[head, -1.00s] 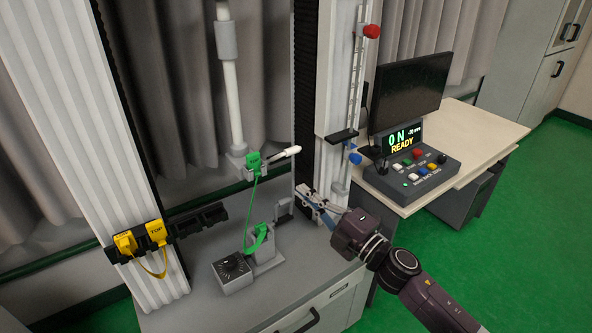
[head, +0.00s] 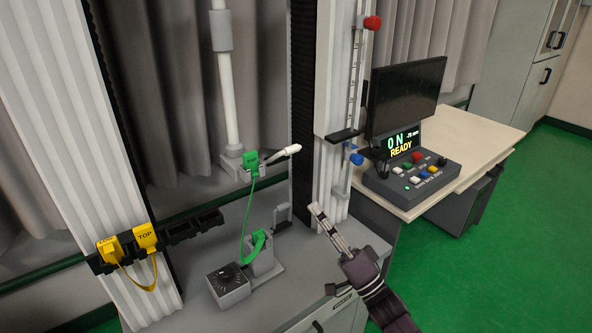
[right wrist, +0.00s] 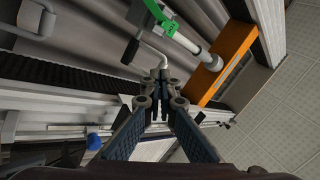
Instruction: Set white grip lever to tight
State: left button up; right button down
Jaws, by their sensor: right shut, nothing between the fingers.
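The white grip lever (head: 280,153) sticks out to the right and slightly up from the upper grip, beside a green plug (head: 251,161). My right gripper (head: 316,208) is below and to the right of the lever, clear of it. Its fingers are together and empty, pointing up and to the left. In the right wrist view, the closed fingertips (right wrist: 160,78) are in the middle, and a pale bent rod shows just beyond them; I cannot tell if it is the lever. My left gripper is out of view.
The tower column (head: 333,100) stands behind my right gripper. A lower grip with a green plug (head: 258,243) and a dial box (head: 229,284) are on the bench. Yellow plugs (head: 145,237) hang at left. A control panel (head: 412,178) sits at right.

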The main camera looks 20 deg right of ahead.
aim_at(284, 154)
jog(key=shift+s+d+f+m+t+h+b, duration=0.2)
jog(key=shift+d+m+t+h, duration=0.15)
jog(key=shift+m, duration=0.9)
jog(key=shift+s+d+f+m+t+h+b, duration=0.15)
jog(key=shift+d+m+t+h, duration=0.2)
jog(key=shift+m, duration=0.85)
jog(key=shift+s+d+f+m+t+h+b, duration=0.1)
jog(key=shift+d+f+m+t+h, duration=0.2)
jog(key=shift+m, duration=0.95)
jog(key=shift+w+d+r, duration=0.1)
jog(key=shift+r, duration=0.05)
jog(key=x, duration=1.4)
jog(key=shift+r+p, duration=0.1)
jog(key=shift+p, duration=0.2)
